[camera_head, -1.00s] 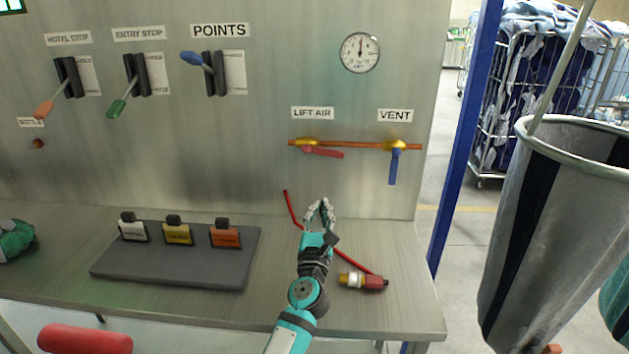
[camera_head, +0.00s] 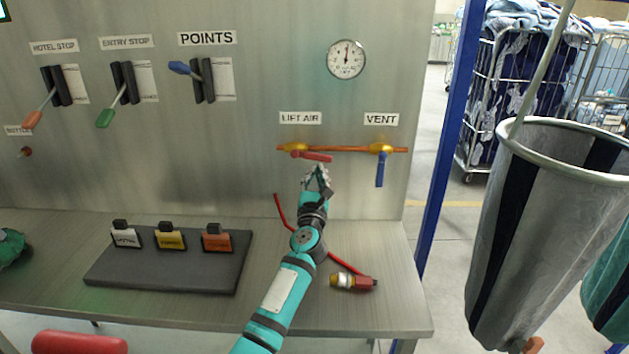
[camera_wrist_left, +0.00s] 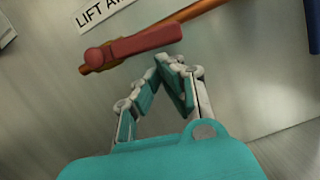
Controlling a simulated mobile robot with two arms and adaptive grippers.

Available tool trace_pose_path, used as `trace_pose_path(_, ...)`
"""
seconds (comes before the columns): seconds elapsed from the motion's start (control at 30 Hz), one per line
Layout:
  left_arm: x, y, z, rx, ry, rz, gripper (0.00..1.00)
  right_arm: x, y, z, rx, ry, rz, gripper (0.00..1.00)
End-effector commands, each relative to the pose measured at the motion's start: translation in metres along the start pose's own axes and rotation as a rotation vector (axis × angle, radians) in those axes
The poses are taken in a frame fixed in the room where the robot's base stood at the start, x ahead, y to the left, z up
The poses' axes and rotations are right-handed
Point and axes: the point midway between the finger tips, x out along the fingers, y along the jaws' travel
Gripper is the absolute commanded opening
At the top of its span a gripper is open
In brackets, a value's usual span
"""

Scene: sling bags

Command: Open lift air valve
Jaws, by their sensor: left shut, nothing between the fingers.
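The lift air valve's red handle (camera_head: 311,156) lies along the copper pipe on the panel, under the "LIFT AIR" label (camera_head: 300,118). Its brass body (camera_head: 293,148) is at the handle's left end. My left gripper (camera_head: 317,171) is just below the handle, fingers pointing up at it. In the left wrist view, the red handle (camera_wrist_left: 146,43) crosses above the closed fingertips (camera_wrist_left: 167,64), with nothing held. A small gap seems to lie between fingertips and handle; contact cannot be told for sure. My right gripper is not in view.
The vent valve's blue handle (camera_head: 380,170) hangs down to the right on the same pipe (camera_head: 340,149). A gauge (camera_head: 346,60) is above. A red hose with a coupling (camera_head: 354,282) lies on the bench (camera_head: 300,318). A grey mat (camera_head: 160,272) with tags is at left.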

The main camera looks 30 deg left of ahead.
Motion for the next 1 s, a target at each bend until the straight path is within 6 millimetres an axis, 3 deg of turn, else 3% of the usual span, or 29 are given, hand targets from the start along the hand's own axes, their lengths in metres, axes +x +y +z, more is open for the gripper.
trace_pose_path(0.37,0.001,-0.001,0.003,-0.006,-0.001,0.001,0.0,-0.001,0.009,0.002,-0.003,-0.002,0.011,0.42)
trace_pose_path(0.63,0.005,-0.006,0.021,-0.183,-0.001,0.044,0.0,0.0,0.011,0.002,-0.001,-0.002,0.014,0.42)
trace_pose_path(1.0,0.006,-0.006,0.025,-0.192,-0.007,0.047,0.0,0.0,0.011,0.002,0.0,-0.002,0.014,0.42)
